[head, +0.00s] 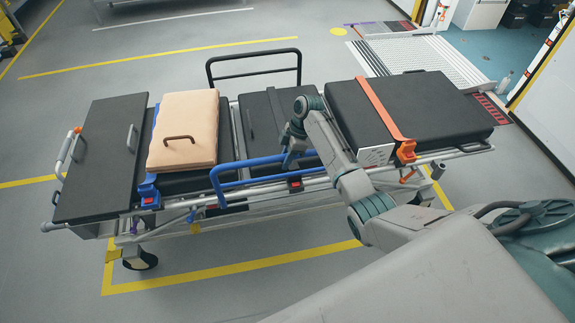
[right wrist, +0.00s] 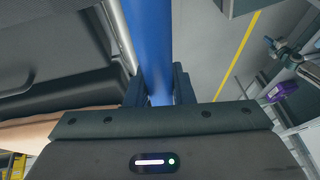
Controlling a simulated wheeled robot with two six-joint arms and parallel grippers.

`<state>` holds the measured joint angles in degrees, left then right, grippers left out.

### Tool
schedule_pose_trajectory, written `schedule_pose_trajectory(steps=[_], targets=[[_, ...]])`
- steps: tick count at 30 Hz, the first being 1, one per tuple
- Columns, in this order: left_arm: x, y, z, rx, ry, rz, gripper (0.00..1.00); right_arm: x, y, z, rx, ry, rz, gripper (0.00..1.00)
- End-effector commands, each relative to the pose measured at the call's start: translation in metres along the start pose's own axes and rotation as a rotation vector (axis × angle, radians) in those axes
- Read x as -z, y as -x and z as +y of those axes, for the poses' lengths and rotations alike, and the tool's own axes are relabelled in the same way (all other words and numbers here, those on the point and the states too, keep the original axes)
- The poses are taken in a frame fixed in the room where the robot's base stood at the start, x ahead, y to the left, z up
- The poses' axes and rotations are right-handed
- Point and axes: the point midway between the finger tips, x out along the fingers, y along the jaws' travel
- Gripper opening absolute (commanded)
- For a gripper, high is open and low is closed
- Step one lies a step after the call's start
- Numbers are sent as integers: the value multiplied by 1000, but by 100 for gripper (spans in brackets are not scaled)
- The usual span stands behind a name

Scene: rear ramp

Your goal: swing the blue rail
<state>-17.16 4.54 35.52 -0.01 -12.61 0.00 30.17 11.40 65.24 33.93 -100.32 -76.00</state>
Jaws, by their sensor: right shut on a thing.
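The blue rail (head: 250,162) stands along the near side of a stretcher (head: 135,218), its top bar above the stretcher's side frame. My right gripper (head: 290,160) is at the right part of the top bar. In the right wrist view the blue rail (right wrist: 148,40) runs between the two dark fingers of my right gripper (right wrist: 160,85), which is shut on it. My own arm hides the rail's right end in the head view. My left gripper is not in view.
A tan padded board with a handle (head: 185,128) lies on the stretcher. A black rail (head: 254,67) stands on the far side. An orange strap (head: 383,108) crosses the right cushion. A ramp (head: 425,58) is at the back right. Floor on the near left is clear.

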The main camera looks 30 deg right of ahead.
Motion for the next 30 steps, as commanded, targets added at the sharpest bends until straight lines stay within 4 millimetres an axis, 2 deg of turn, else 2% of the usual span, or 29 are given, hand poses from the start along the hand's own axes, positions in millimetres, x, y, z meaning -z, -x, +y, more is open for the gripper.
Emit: schedule_pose_trajectory(steps=[16, 17, 20, 30], targets=[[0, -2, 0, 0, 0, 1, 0, -1, -3, 1, 30, -13, -1, 0], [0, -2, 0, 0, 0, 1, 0, -1, -3, 1, 30, -13, -1, 23], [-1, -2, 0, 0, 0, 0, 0, -1, -3, 1, 30, -13, -1, 43], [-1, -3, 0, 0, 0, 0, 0, -1, 2, 2, 26, -11, 0, 43]])
